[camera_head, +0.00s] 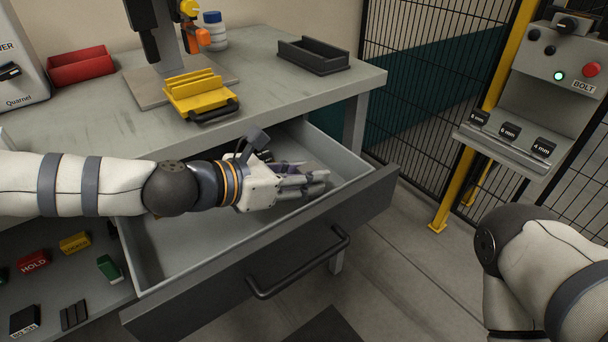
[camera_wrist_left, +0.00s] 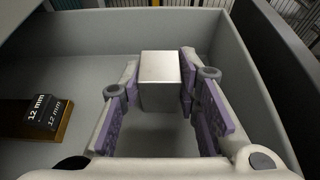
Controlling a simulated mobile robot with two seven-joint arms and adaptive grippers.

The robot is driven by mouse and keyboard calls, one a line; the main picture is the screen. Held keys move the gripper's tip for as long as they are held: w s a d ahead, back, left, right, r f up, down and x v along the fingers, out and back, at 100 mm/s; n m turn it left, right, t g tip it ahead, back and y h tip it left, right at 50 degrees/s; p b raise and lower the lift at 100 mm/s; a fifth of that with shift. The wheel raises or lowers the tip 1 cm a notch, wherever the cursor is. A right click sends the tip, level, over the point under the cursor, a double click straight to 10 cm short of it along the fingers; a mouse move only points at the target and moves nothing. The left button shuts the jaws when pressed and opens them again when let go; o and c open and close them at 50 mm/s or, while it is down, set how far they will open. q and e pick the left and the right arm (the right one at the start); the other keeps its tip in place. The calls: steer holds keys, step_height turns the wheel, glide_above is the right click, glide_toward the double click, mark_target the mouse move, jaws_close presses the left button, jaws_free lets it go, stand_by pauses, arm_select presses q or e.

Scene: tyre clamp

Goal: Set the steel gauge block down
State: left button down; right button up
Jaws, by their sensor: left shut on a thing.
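The steel gauge block (camera_wrist_left: 161,80) is a plain silvery block between the fingers of my left gripper (camera_wrist_left: 160,100) in the left wrist view. My left gripper is shut on it, with purple pads at its sides. In the head view my left gripper (camera_head: 305,182) reaches into the open grey drawer (camera_head: 190,238) at its right end; the block is hardly visible there, hidden by the fingers. I cannot tell whether the block touches the drawer floor. My right arm shows at the lower right of the head view, but its gripper is outside the picture.
A dark block marked 12 mm (camera_wrist_left: 43,113) lies on a brown base in the drawer. The drawer front with its handle (camera_head: 298,262) stands out into the room. Above are the worktop (camera_head: 300,92), a yellow fixture (camera_head: 198,95) and a black tray (camera_head: 312,56). Much drawer floor is bare.

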arm_select(q)
steer(key=shift+f, duration=0.1)
steer(key=c, duration=1.6)
jaws_free()
steer(key=shift+f, duration=0.15)
steer(key=shift+c, duration=0.2)
steer(key=o, duration=0.4)
steer(key=shift+o, duration=0.2)
arm_select(e)
steer(key=shift+f, duration=0.1)
arm_select(q)
steer(key=shift+r, duration=0.35)
steer(key=p+v, duration=0.1)
steer(key=v, duration=1)
steer(key=shift+w+r+p, duration=0.1)
steer(key=shift+r+p, duration=0.05)
steer(key=shift+p, duration=0.2)
steer(key=shift+s+a, duration=0.4)
arm_select(e)
steer(key=shift+w+r+t, duration=0.3)
steer(key=shift+w+r, duration=0.55)
steer(key=shift+r, duration=0.25)
